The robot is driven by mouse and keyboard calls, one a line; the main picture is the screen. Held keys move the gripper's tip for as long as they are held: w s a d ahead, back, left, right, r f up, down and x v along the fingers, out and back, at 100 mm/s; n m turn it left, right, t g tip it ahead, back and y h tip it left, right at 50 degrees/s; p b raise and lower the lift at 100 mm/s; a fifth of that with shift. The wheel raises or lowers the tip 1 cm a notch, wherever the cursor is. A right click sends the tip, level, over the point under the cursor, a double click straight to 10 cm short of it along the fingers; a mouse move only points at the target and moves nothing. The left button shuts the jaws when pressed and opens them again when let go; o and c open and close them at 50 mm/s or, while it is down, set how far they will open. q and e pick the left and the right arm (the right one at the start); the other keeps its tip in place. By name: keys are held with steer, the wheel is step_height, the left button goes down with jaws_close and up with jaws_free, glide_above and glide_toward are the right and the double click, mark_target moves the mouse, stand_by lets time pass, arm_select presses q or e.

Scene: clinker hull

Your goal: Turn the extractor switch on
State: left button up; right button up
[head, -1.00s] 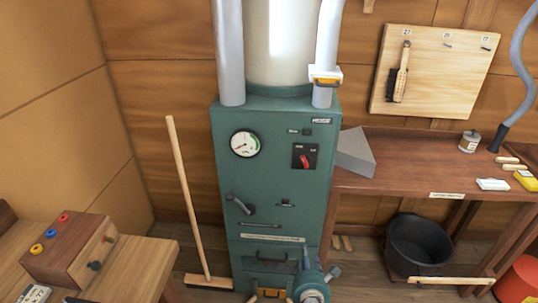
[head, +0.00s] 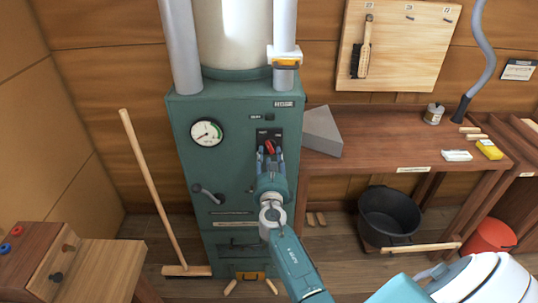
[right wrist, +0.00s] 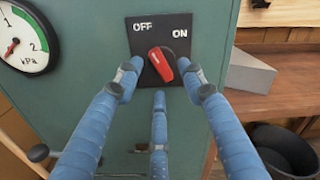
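The extractor switch is a red knob (right wrist: 161,64) on a black plate marked OFF at left and ON at right. It sits on the upper front of a green cabinet (head: 225,165); in the head view the red knob (head: 269,147) shows just above my fingertips. My right gripper (head: 267,156) is in front of the switch. In the right wrist view its three blue fingers (right wrist: 160,75) are spread, left, right and below the knob, with gaps visible. My left gripper is not in view.
A round gauge (head: 206,133) and a lever handle (head: 207,194) are on the cabinet left of the switch. A grey wedge (head: 322,131) stands close by on a wooden bench (head: 385,150) at right. A broom (head: 150,190) leans at left; a black bucket (head: 388,215) is under the bench.

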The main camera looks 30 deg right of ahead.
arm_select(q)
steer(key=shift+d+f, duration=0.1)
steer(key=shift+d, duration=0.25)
arm_select(e)
steer(key=shift+w+d, duration=0.35)
steer(key=shift+w, duration=0.25)
jaws_close()
